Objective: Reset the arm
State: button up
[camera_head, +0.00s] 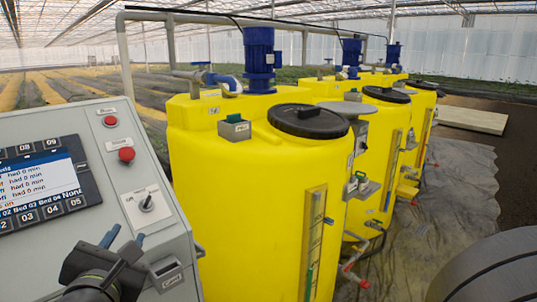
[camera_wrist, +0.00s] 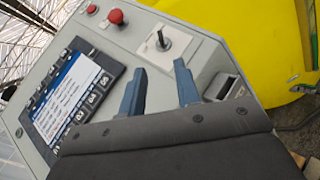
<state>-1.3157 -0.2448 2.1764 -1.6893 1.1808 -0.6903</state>
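My gripper shows at the lower left in the head view (camera_head: 122,238), in front of the grey control panel (camera_head: 70,125). In the wrist view its two blue fingers (camera_wrist: 160,88) stand apart with nothing between them. They point towards the panel's lower edge, below the rotary switch. The switch (camera_head: 146,203) sits on a white plate and also shows in the wrist view (camera_wrist: 161,40). The panel has a lit screen (camera_head: 40,185) with rows of text. Whether the fingers touch the panel cannot be told.
Two red buttons, the upper (camera_head: 110,121) and the lower (camera_head: 126,154), stick out of the panel. A card holder (camera_head: 166,274) juts from its lower right. A yellow tank (camera_head: 240,190) with a black lid (camera_head: 308,121) stands close to the right, with more tanks behind.

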aim_at(148, 202)
jog(key=w, duration=0.4)
jog(key=w+a, duration=0.1)
jog(key=w, duration=0.3)
jog(key=w+a, duration=0.1)
jog(key=w, duration=0.3)
jog(key=shift+w+f, duration=0.2)
jog(key=shift+w, duration=0.1)
jog(key=shift+s, duration=0.1)
jog(key=s+d, duration=0.2)
jog(key=s, duration=1.3)
jog(key=w, duration=0.6)
jog(key=w+a, duration=0.1)
jog(key=w, duration=0.5)
jog(key=w+a, duration=0.1)
jog(key=w, duration=0.4)
jog(key=shift+w, duration=0.4)
jog(key=shift+s+n+y, duration=0.25)
jog(key=shift+n+y, duration=0.25)
jog(key=shift+n, duration=0.1)
jog(key=v, duration=1.2)
jog(key=shift+s, duration=0.45)
